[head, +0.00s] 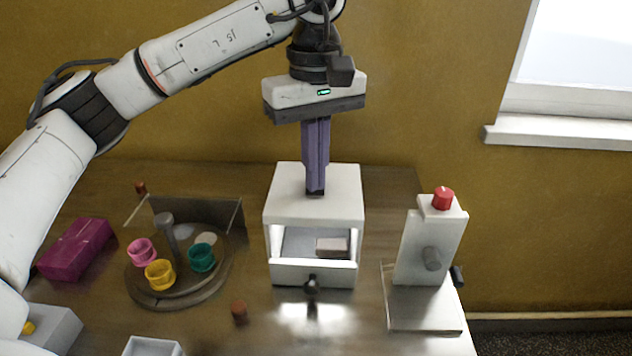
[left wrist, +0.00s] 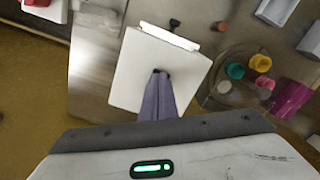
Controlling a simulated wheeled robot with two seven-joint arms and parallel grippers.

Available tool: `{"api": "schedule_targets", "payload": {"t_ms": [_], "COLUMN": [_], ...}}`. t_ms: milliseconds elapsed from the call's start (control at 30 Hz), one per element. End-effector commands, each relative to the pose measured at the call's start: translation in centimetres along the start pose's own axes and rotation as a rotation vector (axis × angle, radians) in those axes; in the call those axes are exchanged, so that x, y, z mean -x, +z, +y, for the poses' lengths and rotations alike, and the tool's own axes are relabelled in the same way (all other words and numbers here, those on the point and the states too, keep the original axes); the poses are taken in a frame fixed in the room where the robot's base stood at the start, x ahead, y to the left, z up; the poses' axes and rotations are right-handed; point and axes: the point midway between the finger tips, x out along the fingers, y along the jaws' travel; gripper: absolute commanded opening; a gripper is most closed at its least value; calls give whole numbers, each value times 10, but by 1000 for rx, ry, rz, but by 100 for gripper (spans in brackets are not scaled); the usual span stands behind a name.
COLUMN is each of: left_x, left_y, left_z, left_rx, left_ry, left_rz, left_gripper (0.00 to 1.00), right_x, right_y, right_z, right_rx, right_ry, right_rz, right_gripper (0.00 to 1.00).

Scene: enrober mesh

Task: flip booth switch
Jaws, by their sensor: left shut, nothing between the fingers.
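The white booth (head: 283,205) stands mid-table with an open, lit front; a small pale block (head: 332,247) lies inside. Its white top also shows in the left wrist view (left wrist: 133,75). My left gripper (head: 316,188) points straight down over the booth's top, shut and empty. A small dark part shows right at its fingertips, mostly covered by them; it may be the switch. In the left wrist view the fingertips (left wrist: 160,76) meet the top there; I cannot tell if they touch it. A black knob (head: 311,287) sticks out at the booth's front. My right gripper is not in view.
A turntable (head: 150,293) with pink, yellow and green cups stands left of the booth, beside a magenta box (head: 76,249). A white stand with a red knob (head: 443,198) is on the right. A brown piece (head: 239,312) lies in front.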

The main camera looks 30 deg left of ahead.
Motion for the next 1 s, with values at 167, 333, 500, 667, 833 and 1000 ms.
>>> {"api": "schedule_targets", "payload": {"t_ms": [167,333,500,667,833,1000], "left_x": [-3,1,16,29,43,56], "left_y": [0,0,0,0,0,0], "left_z": [0,0,0,0,0,0], "left_rx": [1,1,1,1,1,0], "left_ry": [-1,-3,-2,-2,-1,0], "left_rz": [0,0,0,0,0,0], "left_gripper": [0,0,0,0,0,0], "right_x": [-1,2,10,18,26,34], "right_y": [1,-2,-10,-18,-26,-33], "right_z": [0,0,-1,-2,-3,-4], "right_rx": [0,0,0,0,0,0], "right_ry": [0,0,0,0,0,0], "right_rz": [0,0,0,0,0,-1], "right_gripper": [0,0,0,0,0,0]}}
